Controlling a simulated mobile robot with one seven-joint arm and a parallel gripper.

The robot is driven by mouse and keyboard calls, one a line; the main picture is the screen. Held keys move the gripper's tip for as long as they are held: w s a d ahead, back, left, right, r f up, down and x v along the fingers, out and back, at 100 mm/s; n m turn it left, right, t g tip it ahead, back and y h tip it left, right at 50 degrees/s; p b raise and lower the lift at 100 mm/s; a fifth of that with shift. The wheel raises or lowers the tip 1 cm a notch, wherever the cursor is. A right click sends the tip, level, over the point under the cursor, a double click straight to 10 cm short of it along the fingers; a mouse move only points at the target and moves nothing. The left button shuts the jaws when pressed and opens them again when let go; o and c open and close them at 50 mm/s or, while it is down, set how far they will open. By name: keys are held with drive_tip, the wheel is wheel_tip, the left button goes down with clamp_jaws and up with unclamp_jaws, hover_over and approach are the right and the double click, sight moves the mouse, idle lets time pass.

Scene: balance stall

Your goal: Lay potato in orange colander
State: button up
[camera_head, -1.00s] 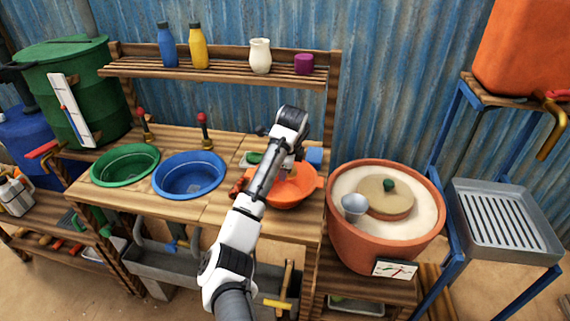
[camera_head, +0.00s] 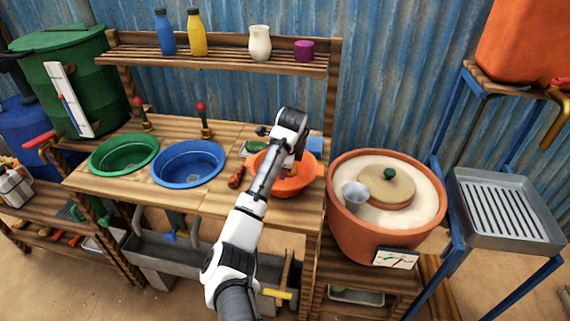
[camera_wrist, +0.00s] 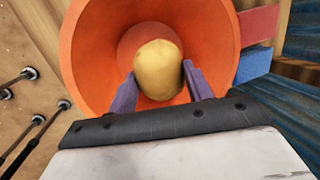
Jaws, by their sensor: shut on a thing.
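The potato (camera_wrist: 158,70) is tan and rounded, and in the wrist view it sits between the two purple fingers of my gripper (camera_wrist: 160,84). My gripper is shut on it. The orange colander (camera_wrist: 88,60) lies behind and around the potato in that view, so the potato is over or inside the bowl; I cannot tell whether it touches the bottom. In the head view the orange colander (camera_head: 308,181) stands on the right end of the wooden counter, and my arm covers part of it. The potato is hidden there.
A blue basin (camera_head: 188,165) and a green basin (camera_head: 123,156) are set in the counter to the left. A large clay pot (camera_head: 350,229) with a lid stands right of the colander. A shelf (camera_head: 225,64) with bottles and jars runs above.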

drive_tip(key=shift+f+b, duration=1)
drive_tip(key=shift+f, duration=1.45)
idle(1.2)
drive_tip(key=o, duration=1.2)
